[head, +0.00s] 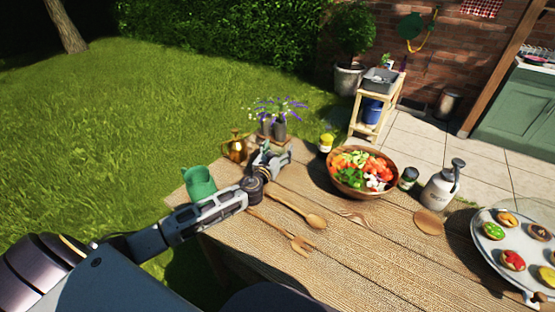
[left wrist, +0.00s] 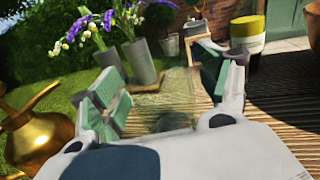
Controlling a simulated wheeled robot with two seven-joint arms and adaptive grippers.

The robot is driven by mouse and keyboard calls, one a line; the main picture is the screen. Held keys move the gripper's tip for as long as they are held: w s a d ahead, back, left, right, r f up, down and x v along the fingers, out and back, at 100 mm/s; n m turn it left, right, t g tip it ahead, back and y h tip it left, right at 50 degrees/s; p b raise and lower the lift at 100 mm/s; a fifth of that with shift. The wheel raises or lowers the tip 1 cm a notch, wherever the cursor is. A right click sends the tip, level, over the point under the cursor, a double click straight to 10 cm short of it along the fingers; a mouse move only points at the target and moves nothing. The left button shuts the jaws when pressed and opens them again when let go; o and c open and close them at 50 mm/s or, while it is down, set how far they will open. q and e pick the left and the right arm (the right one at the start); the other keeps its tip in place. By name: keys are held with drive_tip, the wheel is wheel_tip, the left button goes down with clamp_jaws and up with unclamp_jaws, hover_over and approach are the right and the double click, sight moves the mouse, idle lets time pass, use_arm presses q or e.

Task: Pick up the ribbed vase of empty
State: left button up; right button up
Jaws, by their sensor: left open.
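A clear, faint glass shape with vertical ribs, likely the ribbed vase (left wrist: 178,92), stands between the fingers of my left gripper (left wrist: 165,92) in the left wrist view. The glass is hard to make out, and I see nothing inside it. My left gripper is open, with one finger on each side of the glass; I cannot tell whether either touches it. In the head view my left gripper (head: 270,154) is near the table's far left edge, and I cannot make out the glass there. My right gripper is not in view.
Grey vases with purple flowers (head: 280,130) stand just beyond my left gripper. A brass watering can (head: 237,147) and green jug (head: 199,181) are to its left. A salad bowl (head: 362,188) and yellow-lidded jar (head: 325,143) are to its right. Wooden utensils (head: 295,210) lie nearer.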

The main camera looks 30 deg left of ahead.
use_arm(q)
drive_tip(key=shift+c, duration=0.4)
drive_tip(key=c, duration=1.2)
drive_tip(key=shift+r, duration=0.25)
drive_tip(key=shift+r, duration=0.1)
